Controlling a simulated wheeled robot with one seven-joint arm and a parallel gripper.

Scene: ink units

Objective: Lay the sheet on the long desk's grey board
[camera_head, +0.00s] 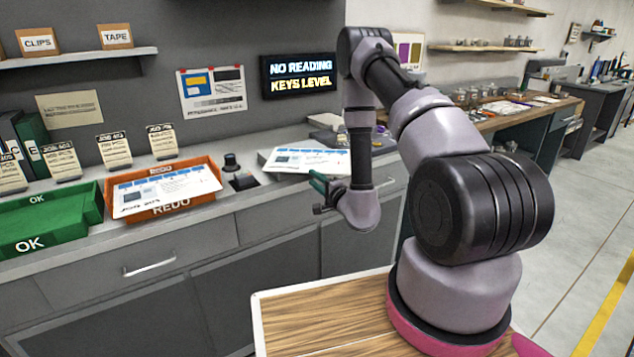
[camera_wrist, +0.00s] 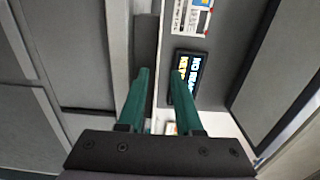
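A white printed sheet (camera_head: 165,190) lies across the orange REDO tray (camera_head: 190,162), overhanging its front. Another white printed sheet or stack (camera_head: 300,159) lies on the grey counter to the right, partly behind my gripper. I cannot clearly make out the grey board; a dark grey flat item (camera_head: 328,138) sits at the back of the counter, partly hidden by my arm. My gripper (camera_head: 322,192) hangs at the counter's front edge, near the right-hand sheet. In the wrist view its green fingers (camera_wrist: 160,74) are apart with nothing between them.
A green OK tray (camera_head: 45,222) stands left of the orange tray. A small black device (camera_head: 241,180) sits between the tray and the right-hand sheet. A sign (camera_head: 300,76) reads NO READING, KEYS LEVEL. A wooden-topped desk (camera_head: 525,112) with clutter stands farther right, beyond my arm.

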